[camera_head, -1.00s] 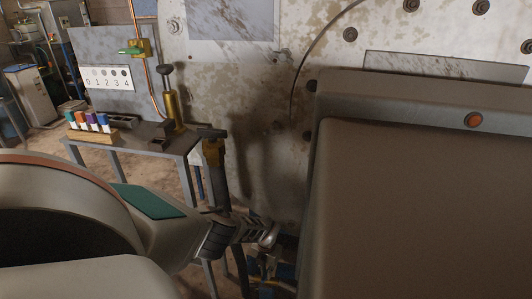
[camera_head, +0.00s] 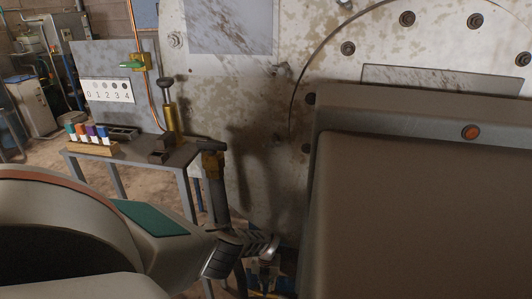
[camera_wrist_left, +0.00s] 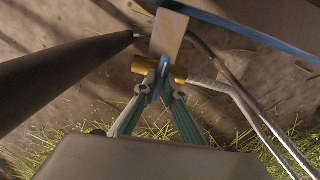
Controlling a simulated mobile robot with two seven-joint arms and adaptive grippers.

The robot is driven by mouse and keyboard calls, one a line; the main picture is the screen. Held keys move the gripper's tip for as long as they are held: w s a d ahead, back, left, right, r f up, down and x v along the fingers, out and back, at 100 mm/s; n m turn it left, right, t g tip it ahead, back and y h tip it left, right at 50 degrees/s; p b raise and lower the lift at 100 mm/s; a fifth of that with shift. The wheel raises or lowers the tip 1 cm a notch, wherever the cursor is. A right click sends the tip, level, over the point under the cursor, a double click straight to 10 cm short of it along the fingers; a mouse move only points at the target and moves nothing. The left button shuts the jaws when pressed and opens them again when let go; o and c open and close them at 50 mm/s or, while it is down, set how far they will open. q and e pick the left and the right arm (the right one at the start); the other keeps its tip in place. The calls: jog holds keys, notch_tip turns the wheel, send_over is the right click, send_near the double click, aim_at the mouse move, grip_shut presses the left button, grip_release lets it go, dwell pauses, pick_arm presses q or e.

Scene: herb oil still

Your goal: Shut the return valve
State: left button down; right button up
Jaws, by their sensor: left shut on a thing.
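In the left wrist view a small brass valve (camera_wrist_left: 174,72) sits on a pipe (camera_wrist_left: 213,84), below a pale plate. A blue lever (camera_wrist_left: 161,76) stands crosswise over the brass body. My left gripper (camera_wrist_left: 158,94) is shut on the blue lever, with its green-grey fingers on either side. In the head view my left gripper (camera_head: 263,268) is low, beside the big brown housing. The valve is too small and dark there to make out. My right gripper is not in view.
A green-handled valve (camera_head: 133,66) is on a wall panel.

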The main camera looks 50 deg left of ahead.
aim_at(266, 287)
pick_arm(q)
jog(key=shift+f, duration=0.1)
jog(key=c, duration=2.1)
grip_release()
jog(key=shift+c, duration=0.2)
jog(key=shift+w, duration=0.1)
jog(key=shift+w+a+r, duration=0.1)
jog(key=shift+w+r, duration=0.1)
jog(key=shift+r, duration=0.4)
jog(key=shift+s+r, duration=0.35)
jog(key=shift+r, duration=2.85)
jog(key=shift+s+d+f, duration=0.1)
jog(key=shift+d, duration=0.1)
